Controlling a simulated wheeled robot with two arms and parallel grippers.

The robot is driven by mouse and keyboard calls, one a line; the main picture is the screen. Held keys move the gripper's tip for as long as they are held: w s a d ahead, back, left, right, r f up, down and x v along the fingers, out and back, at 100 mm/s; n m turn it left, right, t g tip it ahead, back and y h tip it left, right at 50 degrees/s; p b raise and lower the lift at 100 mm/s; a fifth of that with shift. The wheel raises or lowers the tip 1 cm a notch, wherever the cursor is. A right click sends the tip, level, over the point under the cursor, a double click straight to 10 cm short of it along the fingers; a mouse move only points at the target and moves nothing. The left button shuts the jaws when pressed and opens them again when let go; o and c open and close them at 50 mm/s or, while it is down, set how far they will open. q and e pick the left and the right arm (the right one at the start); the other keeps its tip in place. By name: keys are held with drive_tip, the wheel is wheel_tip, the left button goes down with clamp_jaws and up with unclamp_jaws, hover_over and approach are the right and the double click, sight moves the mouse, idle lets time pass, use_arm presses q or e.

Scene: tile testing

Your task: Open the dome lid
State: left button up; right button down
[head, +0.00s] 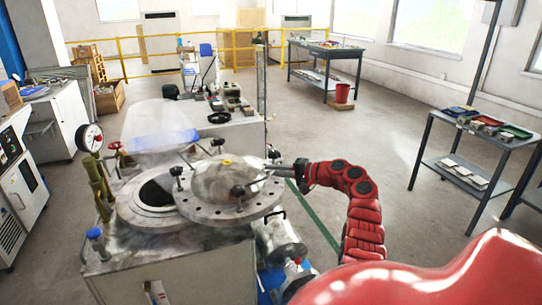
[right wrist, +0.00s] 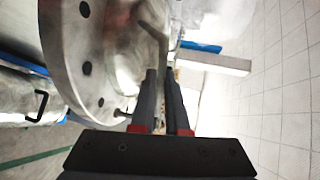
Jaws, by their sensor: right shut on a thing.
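The metallic dome lid (head: 222,181) with its wide bolted flange sits over the right part of the round chamber mouth (head: 140,212). A dark part of the opening shows to the left of the lid. My right gripper (head: 275,170) reaches in from the right and is shut at the lid's right edge, by a small handle; the exact grip is hard to make out. In the right wrist view the fingers (right wrist: 161,75) are close together, beside the lid's flange (right wrist: 62,45) with its dark bolt holes. My left gripper is not in view.
A pressure gauge (head: 89,138) and brass valve stand at the chamber's left. A translucent hood-like shape (head: 158,128) is behind it. A shelf table (head: 470,150) with trays stands at right. Open floor (head: 370,130) lies between.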

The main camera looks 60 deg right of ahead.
drive_tip(key=shift+s+d, duration=0.1)
drive_tip(key=shift+d, duration=0.2)
drive_tip(key=c, duration=0.9)
unclamp_jaws()
drive_tip(key=v, duration=1.7)
drive_tip(key=shift+s+d, duration=0.15)
drive_tip(key=shift+d, duration=0.05)
drive_tip(key=shift+c, duration=0.4)
